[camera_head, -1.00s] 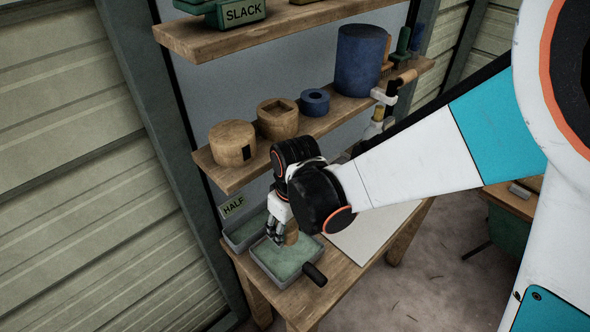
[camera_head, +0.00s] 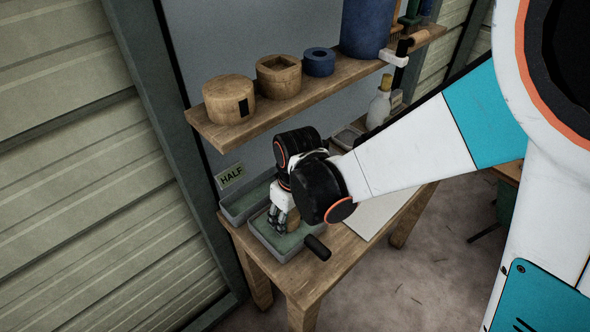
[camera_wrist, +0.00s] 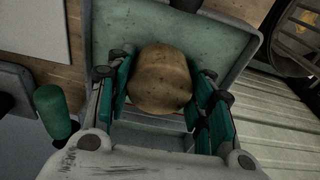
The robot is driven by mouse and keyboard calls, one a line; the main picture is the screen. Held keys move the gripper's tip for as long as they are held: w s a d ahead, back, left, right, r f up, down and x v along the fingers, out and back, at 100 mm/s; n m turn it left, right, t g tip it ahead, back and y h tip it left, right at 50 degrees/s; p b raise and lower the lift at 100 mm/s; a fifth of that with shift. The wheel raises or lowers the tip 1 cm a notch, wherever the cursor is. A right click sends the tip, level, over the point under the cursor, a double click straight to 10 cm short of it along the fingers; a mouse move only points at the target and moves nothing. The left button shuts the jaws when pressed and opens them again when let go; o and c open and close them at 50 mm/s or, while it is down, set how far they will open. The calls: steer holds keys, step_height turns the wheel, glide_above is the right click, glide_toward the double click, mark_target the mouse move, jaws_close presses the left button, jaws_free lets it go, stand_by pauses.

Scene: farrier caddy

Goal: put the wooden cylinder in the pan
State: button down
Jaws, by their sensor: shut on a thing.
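The wooden cylinder (camera_wrist: 160,79) is between the two fingers of my gripper (camera_wrist: 163,90) in the wrist view, with its round end facing the camera. In the head view my gripper (camera_head: 284,222) points down over the pan (camera_head: 287,257), and part of the cylinder (camera_head: 294,219) shows beside the fingers. The pan is a shallow grey tray with a green inside and a dark handle. The cylinder is within the pan's outline; whether its lower end touches the pan floor is hidden.
A second green-lined tray (camera_head: 234,208) stands behind the pan, under a sign (camera_head: 231,176) reading HALF. A shelf (camera_head: 290,101) above carries wooden blocks and blue pieces. A pale board (camera_head: 374,214) lies to the right on the bench.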

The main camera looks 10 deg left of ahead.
steer(key=shift+f+b, duration=0.45)
steer(key=shift+f, duration=0.05)
stand_by(0.5)
steer(key=c, duration=0.7)
jaws_free()
steer(key=shift+r, duration=0.1)
